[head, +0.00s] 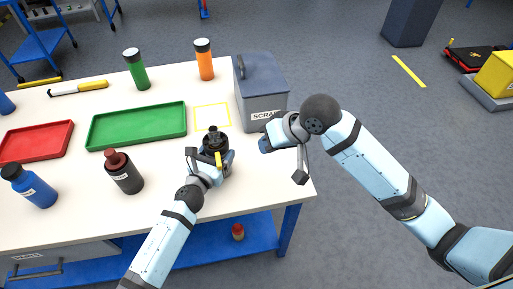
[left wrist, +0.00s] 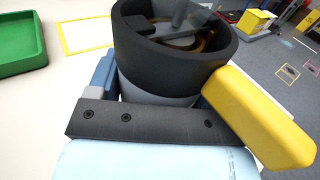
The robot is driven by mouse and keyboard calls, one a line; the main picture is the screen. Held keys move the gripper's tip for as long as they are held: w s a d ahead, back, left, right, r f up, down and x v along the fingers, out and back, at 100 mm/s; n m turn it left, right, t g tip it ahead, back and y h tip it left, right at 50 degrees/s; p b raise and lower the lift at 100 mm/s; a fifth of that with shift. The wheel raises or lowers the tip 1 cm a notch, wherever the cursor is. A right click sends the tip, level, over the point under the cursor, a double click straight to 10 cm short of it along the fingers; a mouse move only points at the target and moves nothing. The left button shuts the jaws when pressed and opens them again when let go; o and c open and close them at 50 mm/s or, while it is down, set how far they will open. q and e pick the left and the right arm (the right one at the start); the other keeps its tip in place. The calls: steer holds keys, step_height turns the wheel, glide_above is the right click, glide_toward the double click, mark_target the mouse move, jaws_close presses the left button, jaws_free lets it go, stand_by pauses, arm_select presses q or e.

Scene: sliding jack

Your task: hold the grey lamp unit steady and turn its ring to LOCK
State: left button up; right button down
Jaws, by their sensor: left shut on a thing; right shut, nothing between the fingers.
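The lamp unit (head: 214,143) stands near the table's front right, with a black ring on top. In the left wrist view its black ring (left wrist: 165,65) sits over a grey body (left wrist: 150,92); the ring's marks cannot be read. My left gripper (head: 218,160) is shut around the grey body, below the ring. A yellow piece (left wrist: 258,118) lies at the unit's right side in the left wrist view. My right gripper (head: 266,144) is shut and empty, to the right of the unit and apart from it, in front of the scrap bin.
The grey scrap bin (head: 262,100) stands behind my right gripper. A yellow square outline (head: 212,104) is bare behind the unit. A green tray (head: 137,107), a dark bottle (head: 124,174) and a blue bottle (head: 36,190) are to the left. An orange bottle (head: 204,62) stands at the back.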

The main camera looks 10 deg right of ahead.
steer(key=shift+s+d+r, duration=0.15)
steer(key=shift+d+r, duration=0.05)
steer(key=shift+r, duration=0.1)
arm_select(q)
steer(key=o, duration=1.1)
